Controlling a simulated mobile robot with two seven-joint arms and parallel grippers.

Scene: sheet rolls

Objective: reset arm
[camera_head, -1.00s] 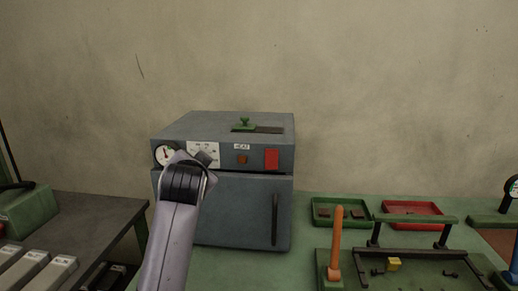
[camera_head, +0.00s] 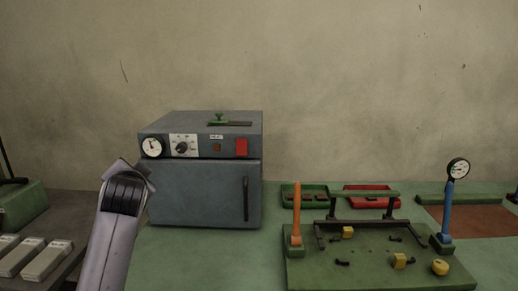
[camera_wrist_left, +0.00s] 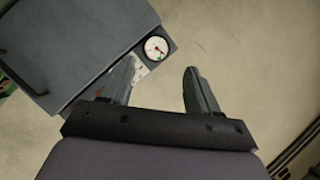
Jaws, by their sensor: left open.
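My left arm rises at the left of the head view, in front of the left side of the grey oven; its gripper fingers are hidden there behind the arm's end. In the left wrist view my left gripper (camera_wrist_left: 160,88) is open, its two fingers apart with nothing between them. The grey oven (camera_head: 205,192) also shows in the left wrist view (camera_wrist_left: 75,40), with its round gauge (camera_wrist_left: 156,47) just beyond the fingers. My right gripper is in neither view.
A green bench holds a green fixture plate (camera_head: 370,268) with an orange lever (camera_head: 297,215), a blue gauge post (camera_head: 447,210) and yellow pieces. A green tray (camera_head: 290,203) and a red tray (camera_head: 352,204) lie behind. Pale blocks (camera_head: 45,262) sit on the dark left table.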

